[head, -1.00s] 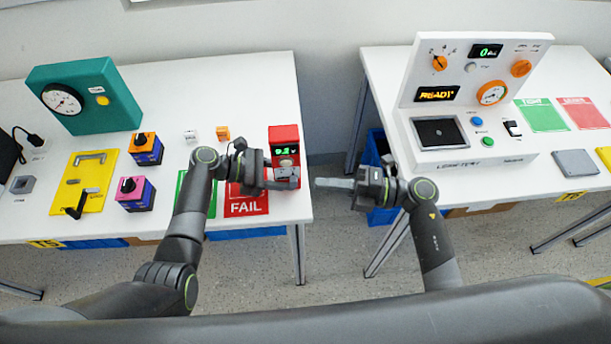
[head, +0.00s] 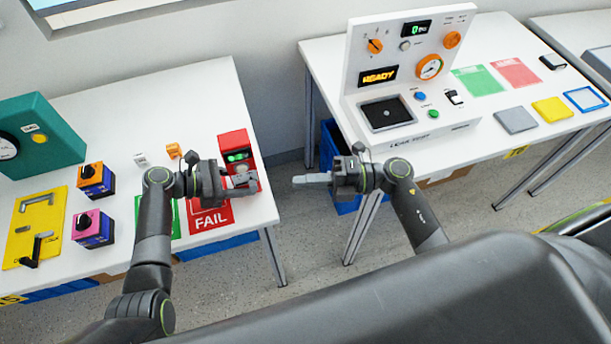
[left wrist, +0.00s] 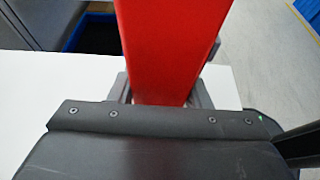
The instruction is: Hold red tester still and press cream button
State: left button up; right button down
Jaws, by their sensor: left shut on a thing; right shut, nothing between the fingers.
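The red tester (head: 232,141) stands upright at the right edge of the left table, with a lit green display on its front. Its pale cream button (head: 240,169) shows just below the display. My left gripper (head: 243,184) is shut on the lower part of the tester. In the left wrist view the red tester (left wrist: 175,45) sits between the fingers; its display and button are out of sight there. My right gripper (head: 298,180) is shut and empty, its fingers pointing left over the gap between the tables, apart from the tester.
A red FAIL mat (head: 211,218) lies on the left table (head: 150,95) by my left gripper. Orange and pink switch boxes, a yellow plate and a teal gauge box stand farther left. The right table holds a white leak-test console (head: 428,143). Floor shows between the tables.

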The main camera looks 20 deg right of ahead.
pick_arm(q)
jog(key=o, duration=1.1)
